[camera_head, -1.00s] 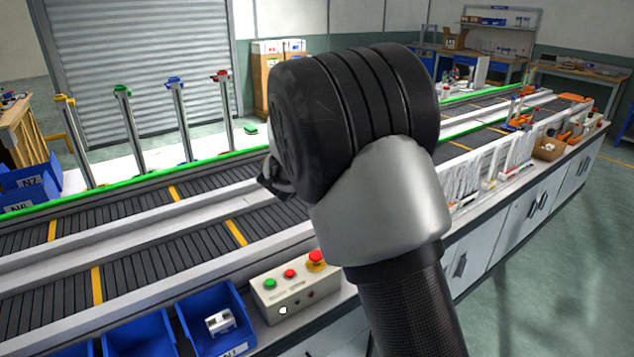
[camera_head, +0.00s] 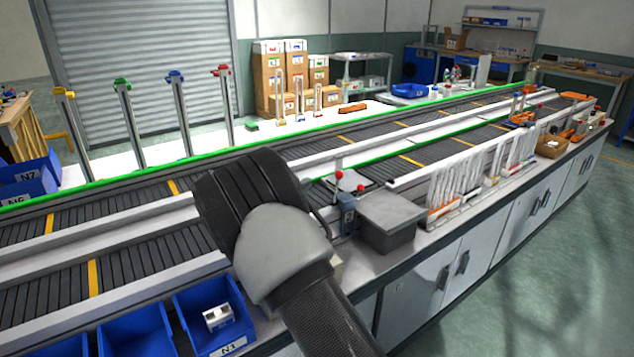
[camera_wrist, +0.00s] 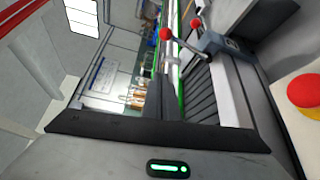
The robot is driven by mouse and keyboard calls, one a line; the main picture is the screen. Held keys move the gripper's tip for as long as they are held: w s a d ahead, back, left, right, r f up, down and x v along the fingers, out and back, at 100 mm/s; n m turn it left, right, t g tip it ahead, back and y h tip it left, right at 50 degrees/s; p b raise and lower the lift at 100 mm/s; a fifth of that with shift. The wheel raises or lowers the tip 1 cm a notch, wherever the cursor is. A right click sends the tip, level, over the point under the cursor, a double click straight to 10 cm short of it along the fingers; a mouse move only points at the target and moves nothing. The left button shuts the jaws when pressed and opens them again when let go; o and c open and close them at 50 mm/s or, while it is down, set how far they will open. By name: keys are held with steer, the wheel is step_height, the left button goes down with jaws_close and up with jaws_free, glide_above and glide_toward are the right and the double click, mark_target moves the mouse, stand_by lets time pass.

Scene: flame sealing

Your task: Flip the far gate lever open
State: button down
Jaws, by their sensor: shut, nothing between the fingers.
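Two red-balled levers stand beside the conveyor in the head view, one with its ball higher at left (camera_head: 338,174) and one lower at right (camera_head: 361,188). I cannot tell for sure which is the far gate lever. A blue-grey bracket (camera_head: 347,215) stands below them. In the wrist view two red balls show, one at left (camera_wrist: 166,34) and one at right (camera_wrist: 196,23), with a grey bracket (camera_wrist: 215,42) beside them. My gripper (camera_wrist: 158,88) is shut and empty, apart from both balls. My arm hides it in the head view.
A grey box (camera_head: 388,220) stands right of the levers. Upright white pieces in a rack (camera_head: 460,190) are farther right. A blue bin (camera_head: 215,318) is at the front. A red button (camera_wrist: 304,92) is close at right in the wrist view. The conveyor (camera_head: 130,215) is clear.

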steer(key=w+d+b, duration=0.2)
steer(key=w+d, duration=0.3)
steer(key=d, duration=0.2)
steer(key=shift+d, duration=0.15)
stand_by(0.3)
steer(key=shift+f, duration=0.15)
steer(key=s+d+f+m+t+h+b, duration=0.1)
steer(key=s+d+f+m+t+b, duration=0.1)
steer(key=s+d+f+m+b, duration=0.2)
steer(key=shift+s+d+f+m+h+b, duration=0.35)
steer(key=shift+s+f+m+b, duration=0.5)
steer(key=shift+s+b, duration=1)
steer(key=shift+s+f, duration=0.15)
